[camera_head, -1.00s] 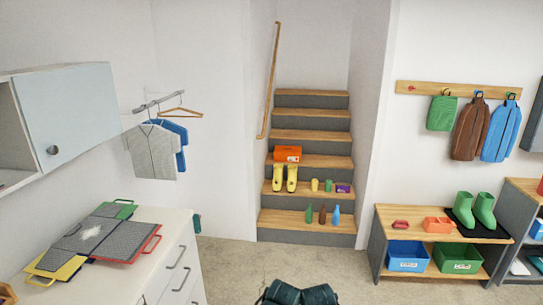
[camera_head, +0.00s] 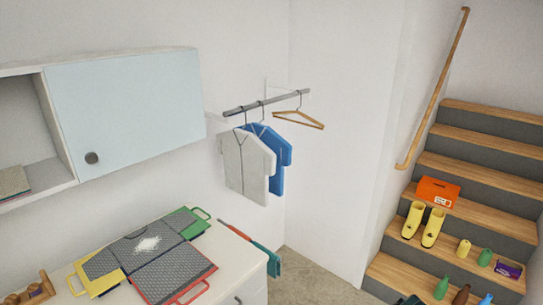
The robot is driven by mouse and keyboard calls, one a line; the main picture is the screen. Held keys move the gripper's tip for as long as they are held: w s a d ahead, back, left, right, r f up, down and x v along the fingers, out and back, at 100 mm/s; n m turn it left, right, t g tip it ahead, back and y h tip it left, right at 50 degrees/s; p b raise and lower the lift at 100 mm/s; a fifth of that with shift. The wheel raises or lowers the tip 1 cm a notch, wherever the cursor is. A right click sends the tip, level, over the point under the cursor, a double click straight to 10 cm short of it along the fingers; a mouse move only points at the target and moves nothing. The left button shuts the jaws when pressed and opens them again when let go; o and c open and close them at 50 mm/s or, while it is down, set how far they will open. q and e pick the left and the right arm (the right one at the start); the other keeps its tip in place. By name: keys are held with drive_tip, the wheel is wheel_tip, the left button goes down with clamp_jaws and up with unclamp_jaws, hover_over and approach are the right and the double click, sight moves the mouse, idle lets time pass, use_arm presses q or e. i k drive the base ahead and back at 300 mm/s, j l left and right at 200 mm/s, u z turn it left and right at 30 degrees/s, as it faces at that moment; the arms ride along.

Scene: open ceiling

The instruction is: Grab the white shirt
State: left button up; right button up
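The white shirt (camera_head: 243,165) hangs on a hanger from the metal rail (camera_head: 270,103) on the wall, near the middle of the head view. It looks light grey-white, with short sleeves. A blue shirt (camera_head: 281,150) hangs just behind it and is partly hidden by it. An empty wooden hanger (camera_head: 299,121) hangs farther along the rail. Neither of my grippers is in view.
A counter (camera_head: 225,258) with colored folding boards (camera_head: 150,245) stands below and left of the shirts. A wall cabinet (camera_head: 130,105) juts out left of the rail. Stairs (camera_head: 475,175) with yellow boots (camera_head: 433,228) and an orange box (camera_head: 438,191) are at the right.

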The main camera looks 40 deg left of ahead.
sight(249, 163)
drive_tip(key=i+l+u, duration=0.1)
drive_tip(key=i+u, duration=0.25)
drive_tip(key=i+l+u, duration=0.25)
drive_tip(key=i+u, duration=0.15)
drive_tip(key=i, duration=0.15)
drive_tip(key=i+l+u, duration=1.05)
drive_tip(key=l, duration=0.3)
drive_tip(key=i+l+u, duration=0.2)
drive_tip(key=l+u, duration=0.2)
drive_tip(key=l, duration=0.2)
drive_tip(key=i+l+u, duration=0.15)
drive_tip(key=l+u, duration=0.2)
drive_tip(key=l, duration=0.25)
